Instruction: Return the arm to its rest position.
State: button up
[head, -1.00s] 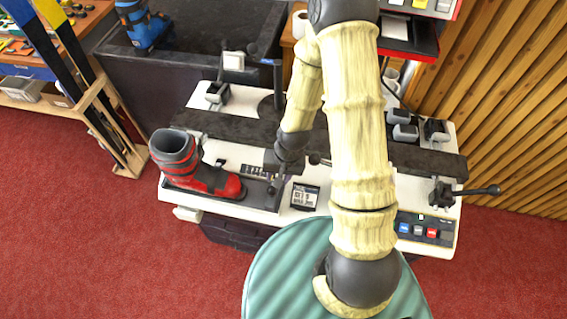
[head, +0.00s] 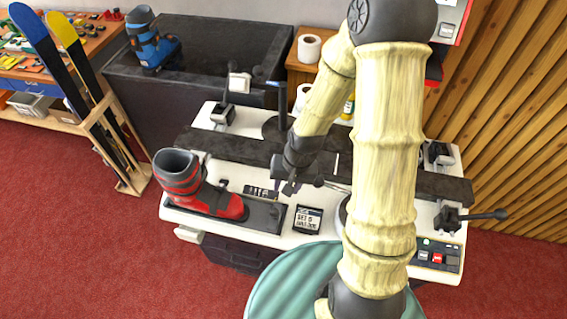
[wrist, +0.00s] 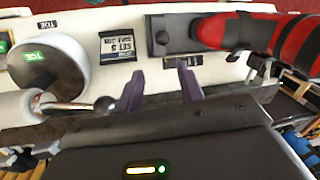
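My gripper (head: 290,187) is above the middle of the white binding bench (head: 228,237), to the right of the red and grey ski boot. In the wrist view its two purple fingers (wrist: 160,72) stand apart with nothing between them. My arm reaches over the bench from the lower right, bent at the elbow.
The red boot (head: 205,197) stands on a dark plate at the bench's left. A small sign (head: 307,219) lies near the front edge. A lever (head: 487,215) sticks out at right. A blue boot (head: 150,46) stands on a dark cabinet; skis (head: 45,45) lean at left.

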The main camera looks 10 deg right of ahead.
jog(key=s+d+r+n+t+h, duration=0.1)
jog(key=s+d+r, duration=0.1)
jog(key=r, duration=0.5)
jog(key=s+d+r+n+t+h, duration=0.1)
jog(key=s+d+r, duration=0.1)
jog(key=r, duration=0.4)
jog(key=shift+s+d+r+n, duration=0.2)
jog(key=shift+d+r+n, duration=0.15)
jog(key=shift+d, duration=0.5)
